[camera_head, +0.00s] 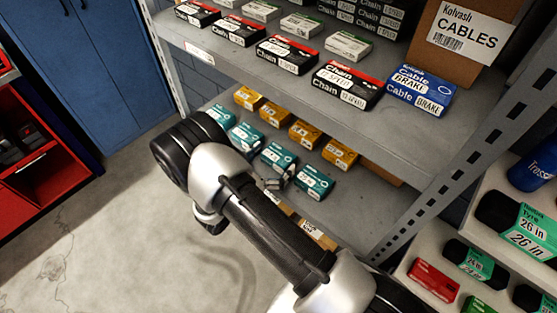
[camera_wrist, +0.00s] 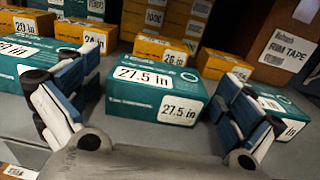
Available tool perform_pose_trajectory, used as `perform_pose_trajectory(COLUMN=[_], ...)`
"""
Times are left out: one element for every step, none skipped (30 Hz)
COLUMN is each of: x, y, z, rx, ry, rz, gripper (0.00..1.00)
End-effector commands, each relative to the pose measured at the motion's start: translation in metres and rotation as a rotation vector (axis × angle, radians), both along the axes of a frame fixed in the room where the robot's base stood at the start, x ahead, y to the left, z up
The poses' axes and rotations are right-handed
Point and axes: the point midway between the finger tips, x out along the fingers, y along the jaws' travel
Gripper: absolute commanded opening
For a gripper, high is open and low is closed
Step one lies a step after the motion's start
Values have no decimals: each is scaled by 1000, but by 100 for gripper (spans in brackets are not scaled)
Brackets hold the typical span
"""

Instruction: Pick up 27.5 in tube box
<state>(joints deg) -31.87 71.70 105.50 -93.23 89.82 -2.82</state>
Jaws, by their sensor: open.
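The 27.5 in tube box (camera_wrist: 150,78) is a teal carton with white 27.5 in labels, in the middle of the wrist view. It sits on a grey shelf, between my fingers as seen there. My gripper (camera_wrist: 150,108) is open and empty, with one finger towards each end of the box's front. I cannot tell if the fingers touch it. In the head view, the box appears to be the teal carton (camera_head: 279,156) just beyond my gripper (camera_head: 275,184); its label is too small to read there.
Another teal box (camera_wrist: 288,117) stands close on the right, partly behind my finger, and one (camera_wrist: 22,62) on the left. Orange boxes (camera_wrist: 162,47) stand close behind. A rim tape carton (camera_wrist: 283,44) is at back right. The upper shelf (camera_head: 225,57) holds chain boxes overhead.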

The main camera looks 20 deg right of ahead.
Motion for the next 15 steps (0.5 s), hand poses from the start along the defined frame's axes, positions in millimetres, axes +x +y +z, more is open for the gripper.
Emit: perform_pose_trajectory(x=[4, 6, 8, 9, 10, 11, 11, 11, 11, 11, 11, 11, 11, 11, 11], y=[-6, -9, -12, -13, -14, -15, -15, -15, -15, -15, -15, -15, -15, -15, -15], z=[-1, -1, 0, 0, 0, 0, 0, 1, 1, 1, 1, 1, 1, 1, 1], rx=[1, 1, 1, 1, 1, 1, 1, 1, 1, 1, 1, 1, 0, 0, 0], ry=[-1, -1, -1, -1, -1, -1, -1, -1, -1, -1, -1, -1, 0, 0, 0], rz=[-2, -3, -2, 0, 0, 1, 1, 1, 1, 1, 1, 1, 1, 1, 1], gripper=[100, 100, 100, 100, 100, 100, 100, 100, 100, 100, 100, 100, 98, 96, 93])
